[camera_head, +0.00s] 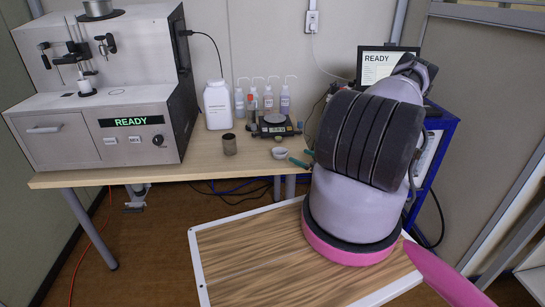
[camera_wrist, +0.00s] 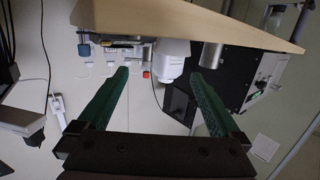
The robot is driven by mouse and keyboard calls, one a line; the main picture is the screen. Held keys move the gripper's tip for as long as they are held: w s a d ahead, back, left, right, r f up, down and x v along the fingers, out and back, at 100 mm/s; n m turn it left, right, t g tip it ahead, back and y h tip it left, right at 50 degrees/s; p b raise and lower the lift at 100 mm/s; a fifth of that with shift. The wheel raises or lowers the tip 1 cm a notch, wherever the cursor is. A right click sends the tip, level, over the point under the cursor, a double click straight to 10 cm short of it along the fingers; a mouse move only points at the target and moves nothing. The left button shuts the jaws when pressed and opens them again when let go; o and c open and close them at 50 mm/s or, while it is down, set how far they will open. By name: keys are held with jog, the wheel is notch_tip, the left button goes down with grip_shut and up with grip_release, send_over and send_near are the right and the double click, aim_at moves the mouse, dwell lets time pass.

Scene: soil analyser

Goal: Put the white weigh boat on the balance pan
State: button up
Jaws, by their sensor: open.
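The white weigh boat (camera_head: 279,153) is a small pale dish on the bench top, in front of the balance in the head view. The balance (camera_head: 284,131) is dark and low, with a round light pan (camera_head: 274,118) on top that looks bare. My gripper (camera_head: 299,157) shows its green fingers just right of the weigh boat, partly hidden by my arm. In the wrist view my gripper (camera_wrist: 158,74) has its two green fingers spread wide with nothing between the tips. I cannot make out the weigh boat in that view.
A metal can (camera_head: 229,144) stands left of the weigh boat; it also shows in the wrist view (camera_wrist: 212,55). A white jar (camera_head: 217,105) and several wash bottles (camera_head: 268,97) stand behind. The grey analyser (camera_head: 110,105) fills the left. The front bench edge is close.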

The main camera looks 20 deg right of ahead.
aim_at(282, 152)
jog(key=shift+t, duration=0.5)
jog(key=w+a, duration=0.1)
jog(key=w, duration=0.2)
jog(key=w+a+f, duration=0.1)
jog(key=w+a, duration=0.1)
jog(key=w, duration=0.1)
jog(key=w+a+f, duration=0.1)
jog(key=w+a, duration=0.1)
jog(key=w, duration=0.1)
jog(key=shift+a, duration=0.1)
jog(key=c, duration=0.8)
